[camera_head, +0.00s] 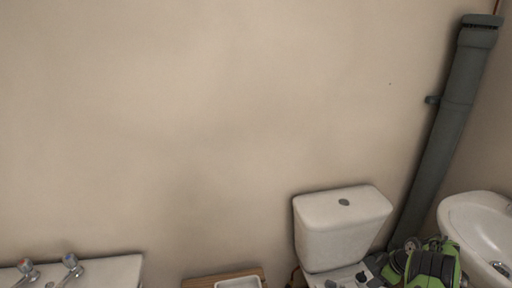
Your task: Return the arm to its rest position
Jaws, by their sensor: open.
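Neither my arm nor my gripper shows in the head view, so I cannot see how the arm is posed. The view is mostly a bare beige wall (200,120), with bathroom fittings along the bottom and right edges.
A white toilet cistern (343,228) stands at lower right, beside a green and black item (432,266). A grey pipe (445,125) runs up the wall. A white basin (475,222) is at right, taps (72,266) on a white fixture (115,272) at left, and a wooden-edged white tray (238,283) between.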

